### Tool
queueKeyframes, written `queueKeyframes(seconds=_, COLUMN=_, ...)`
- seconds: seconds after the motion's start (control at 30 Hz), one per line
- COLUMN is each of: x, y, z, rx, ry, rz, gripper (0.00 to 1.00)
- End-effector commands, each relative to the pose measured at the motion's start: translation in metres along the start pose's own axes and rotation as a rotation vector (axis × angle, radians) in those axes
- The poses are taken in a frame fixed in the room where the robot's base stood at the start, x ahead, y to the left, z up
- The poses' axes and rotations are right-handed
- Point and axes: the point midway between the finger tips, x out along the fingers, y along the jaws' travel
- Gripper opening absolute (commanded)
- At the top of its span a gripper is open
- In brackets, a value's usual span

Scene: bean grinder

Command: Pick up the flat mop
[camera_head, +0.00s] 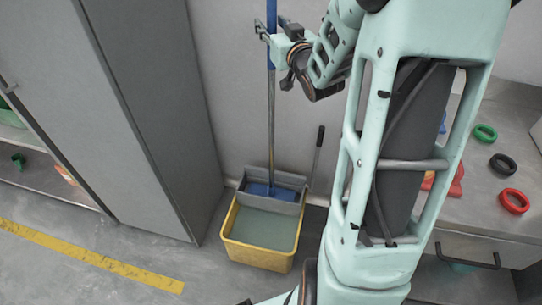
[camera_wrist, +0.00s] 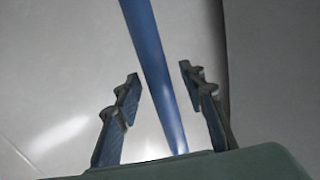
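The flat mop (camera_head: 271,120) stands almost upright in the head view, with a blue upper handle, a grey metal lower pole and a blue head at the bucket's wringer. My gripper (camera_head: 268,31) is high on the handle, at its blue part. In the wrist view the blue handle (camera_wrist: 158,70) runs between the two fingers of my gripper (camera_wrist: 159,74). The fingers are open, with a visible gap on each side of the handle. The top of the mop is out of view.
A yellow bucket (camera_head: 234,247) with greenish water and a grey wringer (camera_head: 283,180) stands on the floor against the wall. A tall grey cabinet (camera_head: 150,120) is on the left. A metal counter (camera_head: 470,205) with coloured rings is on the right, partly behind my arm.

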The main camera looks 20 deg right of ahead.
Motion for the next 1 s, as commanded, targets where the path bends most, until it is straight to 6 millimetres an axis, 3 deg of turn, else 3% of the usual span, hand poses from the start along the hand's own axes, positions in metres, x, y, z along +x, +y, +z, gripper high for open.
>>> queueKeyframes(seconds=0.2, x=0.001, y=0.000, z=0.000, rx=0.000, ry=0.000, rz=0.000, gripper=0.38)
queueKeyframes(seconds=0.53, x=0.001, y=0.000, z=0.000, rx=0.000, ry=0.000, rz=0.000, gripper=0.01)
queueKeyframes(seconds=1.0, x=0.001, y=0.000, z=-0.010, rx=-0.002, ry=0.006, rz=0.000, gripper=0.00)
